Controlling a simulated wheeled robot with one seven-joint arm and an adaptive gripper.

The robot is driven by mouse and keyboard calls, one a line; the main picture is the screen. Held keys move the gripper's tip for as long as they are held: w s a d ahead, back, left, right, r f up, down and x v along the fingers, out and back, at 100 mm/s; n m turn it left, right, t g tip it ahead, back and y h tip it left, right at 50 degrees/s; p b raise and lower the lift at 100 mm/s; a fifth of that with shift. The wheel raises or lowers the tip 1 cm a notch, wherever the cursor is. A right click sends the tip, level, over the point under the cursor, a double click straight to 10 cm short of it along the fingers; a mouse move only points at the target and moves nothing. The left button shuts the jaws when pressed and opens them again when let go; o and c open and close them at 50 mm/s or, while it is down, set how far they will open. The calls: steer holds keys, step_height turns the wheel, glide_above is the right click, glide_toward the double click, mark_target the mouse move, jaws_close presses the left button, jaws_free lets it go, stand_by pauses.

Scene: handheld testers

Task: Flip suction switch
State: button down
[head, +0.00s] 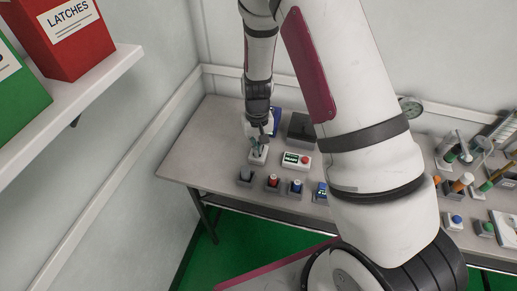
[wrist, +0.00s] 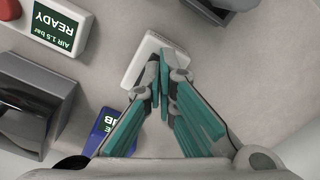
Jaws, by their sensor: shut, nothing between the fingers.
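A small white box (wrist: 140,66), which looks like the suction switch, sits on the grey table. In the head view the white box (head: 257,160) stands near the table's left part, beneath my gripper (head: 258,147). In the wrist view my gripper (wrist: 163,58) has its teal fingers shut together over the right side of the box, with nothing seen between them.
A white unit with a green READY display (wrist: 55,28) and a red button is beside the box; it also shows in the head view (head: 297,161). A dark block (head: 301,129) and a blue device (wrist: 112,133) are close by. Several small holders line the table's front edge.

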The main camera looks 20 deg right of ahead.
steer(key=shift+r+p, duration=1.65)
steer(key=shift+r, duration=1.8)
